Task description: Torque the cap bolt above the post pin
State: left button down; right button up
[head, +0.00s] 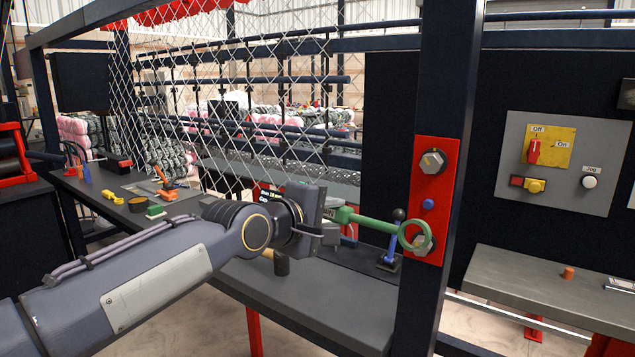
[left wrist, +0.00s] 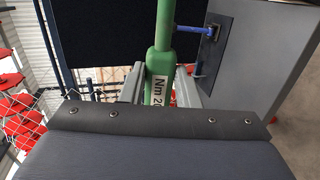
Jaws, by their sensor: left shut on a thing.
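My left gripper (head: 330,216) is shut on a green torque wrench (head: 372,221), which points right toward the post. In the left wrist view the green wrench (left wrist: 160,62) sits between the two grey fingers, with a "Nm 20" label showing. A red plate (head: 438,196) on the dark post carries the upper cap bolt (head: 433,161), the blue post pin (head: 428,204) below it, and a lower bolt (head: 424,243). The wrench's ring end overlaps the lower bolt; I cannot tell whether it is seated on it. The upper bolt is clear of the wrench. My right gripper is out of view.
A blue lever with a black knob (head: 398,214) stands on the bench just behind the wrench. Chain-link mesh (head: 190,100) hangs at the left. A grey switch panel (head: 563,160) is at the right, above a side table (head: 540,290).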

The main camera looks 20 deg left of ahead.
pick_arm(q)
jog(key=s+a+r+t+b, duration=0.1)
jog(key=s+r+t+b, duration=0.1)
jog(key=r, duration=0.7)
jog(key=shift+s+r+n+t, duration=0.35)
jog(key=shift+s+t, duration=0.25)
jog(key=shift+s, duration=0.6)
jog(key=shift+a, duration=0.1)
